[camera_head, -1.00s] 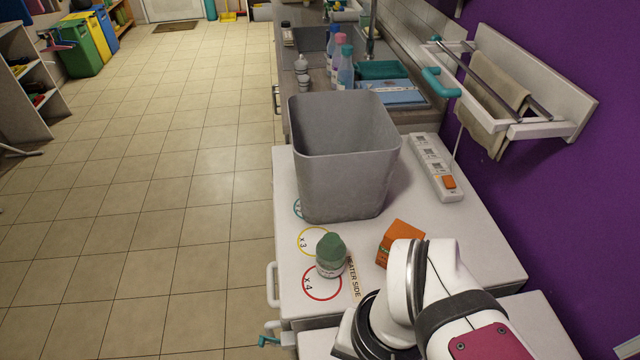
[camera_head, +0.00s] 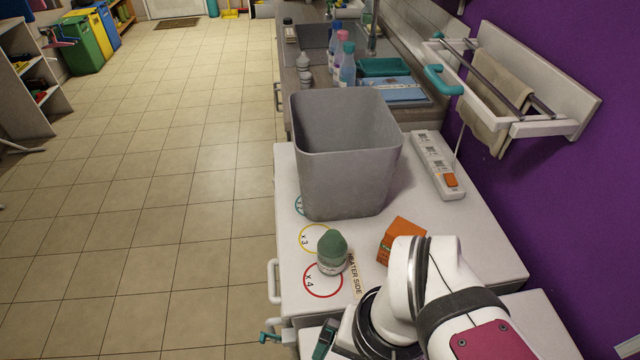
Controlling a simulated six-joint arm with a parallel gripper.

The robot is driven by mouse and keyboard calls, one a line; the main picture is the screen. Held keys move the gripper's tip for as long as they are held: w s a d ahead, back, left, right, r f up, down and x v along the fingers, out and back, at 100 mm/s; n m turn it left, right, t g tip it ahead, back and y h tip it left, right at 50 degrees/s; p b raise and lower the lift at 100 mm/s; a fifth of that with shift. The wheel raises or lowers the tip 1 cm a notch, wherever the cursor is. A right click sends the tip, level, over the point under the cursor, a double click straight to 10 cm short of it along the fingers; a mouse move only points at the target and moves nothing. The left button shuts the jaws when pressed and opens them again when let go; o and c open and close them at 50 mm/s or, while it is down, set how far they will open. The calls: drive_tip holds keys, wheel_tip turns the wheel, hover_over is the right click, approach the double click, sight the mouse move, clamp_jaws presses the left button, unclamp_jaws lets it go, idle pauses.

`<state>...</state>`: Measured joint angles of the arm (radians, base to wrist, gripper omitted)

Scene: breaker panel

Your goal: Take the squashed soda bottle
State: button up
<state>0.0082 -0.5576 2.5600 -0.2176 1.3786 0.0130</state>
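A short green bottle-like item with a pale label band (camera_head: 332,252) stands on the white worktop, at the upper edge of the red "x4" ring. It may be the squashed soda bottle; I cannot tell for sure at this size. My white arm comes in from the lower right. A dark and teal piece at its left, seemingly part of my gripper (camera_head: 325,340), shows at the bottom edge, below and apart from the green item. The fingers are not clearly seen, so I cannot tell whether they are open or shut.
A tall grey open bin (camera_head: 346,160) stands behind the green item. An orange box (camera_head: 402,240) lies to the right, close to my arm. A power strip (camera_head: 438,165) lies by the purple wall. Several bottles (camera_head: 345,62) stand near the sink. The worktop's left edge drops to tiled floor.

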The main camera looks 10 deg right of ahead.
sight(332, 248)
drive_tip(key=w+a+f+m+t, duration=0.1)
drive_tip(key=w+a+f+t, duration=0.2)
drive_tip(key=w+a+f, duration=0.4)
drive_tip(key=w+a+f+m+t, duration=0.1)
drive_tip(key=w+a+f+t, duration=0.2)
drive_tip(key=w+a+f, duration=0.45)
drive_tip(key=w+d+r+n+t+h, duration=0.1)
drive_tip(key=w+d+n+t+h, duration=0.1)
drive_tip(key=d+t+h, duration=0.55)
drive_tip(key=shift+g+h, duration=0.45)
drive_tip(key=shift+g, duration=0.4)
drive_tip(key=x, duration=0.5)
drive_tip(key=d+r+x, duration=0.1)
drive_tip(key=x, duration=0.5)
drive_tip(key=d+r+x, duration=0.1)
drive_tip(key=x, duration=0.4)
drive_tip(key=shift+d+f, duration=0.1)
drive_tip(key=shift+d, duration=0.1)
drive_tip(key=c, duration=1.3)
